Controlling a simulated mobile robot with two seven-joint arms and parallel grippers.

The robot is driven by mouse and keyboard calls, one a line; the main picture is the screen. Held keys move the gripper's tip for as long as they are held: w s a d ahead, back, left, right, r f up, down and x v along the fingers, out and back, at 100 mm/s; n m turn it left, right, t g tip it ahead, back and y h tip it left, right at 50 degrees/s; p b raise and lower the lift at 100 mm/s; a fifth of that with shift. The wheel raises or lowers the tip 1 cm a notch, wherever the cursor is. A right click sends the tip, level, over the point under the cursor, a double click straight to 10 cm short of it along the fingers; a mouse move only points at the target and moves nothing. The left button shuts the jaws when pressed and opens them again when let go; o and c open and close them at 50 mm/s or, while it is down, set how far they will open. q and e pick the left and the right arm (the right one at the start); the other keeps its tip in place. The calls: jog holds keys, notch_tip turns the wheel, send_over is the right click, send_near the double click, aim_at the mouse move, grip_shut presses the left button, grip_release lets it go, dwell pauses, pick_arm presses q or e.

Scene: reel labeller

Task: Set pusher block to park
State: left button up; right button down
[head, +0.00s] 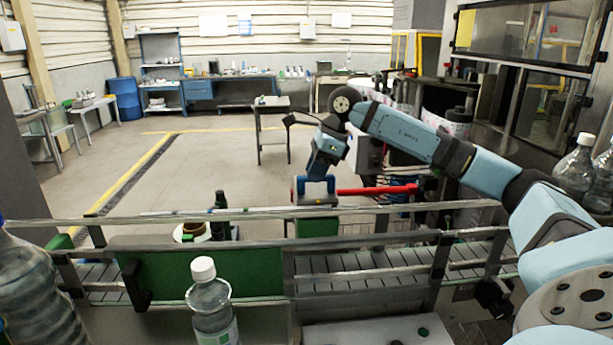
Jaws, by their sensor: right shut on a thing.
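My right gripper (318,182) reaches in from the right over the far side of the conveyor, pointing down. A red bar (378,190) extends right from beside the block. No park marking can be made out. My left gripper is out of view.
The conveyor (350,287) with metal rails and a green panel (210,272) crosses the front. A capped bottle (211,300) stands at the near side, a larger bottle (28,285) at left. Bottles (576,168) stand at right. A small reel (192,232) sits behind the rail.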

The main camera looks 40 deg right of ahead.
aim_at(331, 175)
jog(key=s+d+b, duration=0.1)
jog(key=s+d, duration=0.1)
jog(key=d, duration=0.1)
jog(key=shift+s, duration=0.15)
jog(key=c, duration=1.2)
grip_release()
jog(key=shift+s, duration=0.1)
jog(key=shift+o, duration=1.2)
jog(key=shift+s+d, duration=0.1)
jog(key=shift+d, duration=0.05)
